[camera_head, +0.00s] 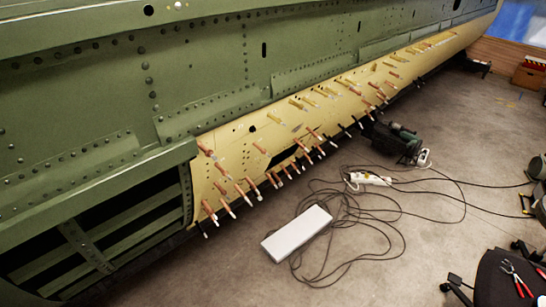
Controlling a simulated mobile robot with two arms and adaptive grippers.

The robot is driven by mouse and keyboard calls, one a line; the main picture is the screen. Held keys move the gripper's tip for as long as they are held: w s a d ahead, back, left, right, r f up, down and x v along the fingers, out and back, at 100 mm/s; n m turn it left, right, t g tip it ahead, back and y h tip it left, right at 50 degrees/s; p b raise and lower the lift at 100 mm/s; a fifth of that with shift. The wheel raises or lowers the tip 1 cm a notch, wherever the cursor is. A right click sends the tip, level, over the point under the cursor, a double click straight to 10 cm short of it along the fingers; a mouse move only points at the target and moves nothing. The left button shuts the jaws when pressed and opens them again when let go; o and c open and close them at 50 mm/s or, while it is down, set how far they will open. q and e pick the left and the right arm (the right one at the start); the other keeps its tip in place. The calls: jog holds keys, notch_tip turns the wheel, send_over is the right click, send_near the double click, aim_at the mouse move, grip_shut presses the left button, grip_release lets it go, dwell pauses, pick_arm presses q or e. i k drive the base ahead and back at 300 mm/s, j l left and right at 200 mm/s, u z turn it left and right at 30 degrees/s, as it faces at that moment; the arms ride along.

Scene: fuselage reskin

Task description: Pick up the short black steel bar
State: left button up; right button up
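I cannot make out a short black steel bar for certain in the head view. Dark pins or clamps show along the lower edge of the yellow fuselage panel (240,150), but they are too small to identify. A black stool (492,283) at the lower right holds red-handled pliers (516,279) and another small tool. Neither of my grippers is in view.
The green fuselage skin (200,70) fills the upper left, with several copper-coloured fasteners in the yellow panel. A white box (296,233) and tangled black cables lie on the grey floor (400,265). A dark machine (396,141) and white power strip (370,179) sit beyond.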

aim_at(275, 158)
jog(key=i+l+u, duration=0.1)
jog(key=i+l, duration=0.25)
jog(key=i+l+u, duration=0.15)
jog(key=i+l, duration=0.15)
jog(key=l, duration=0.15)
jog(key=i+l+u, duration=0.1)
jog(key=i+l, duration=0.25)
jog(key=l, duration=0.15)
jog(key=i+l+u, duration=0.1)
jog(key=i+l, duration=0.15)
jog(key=l, duration=0.2)
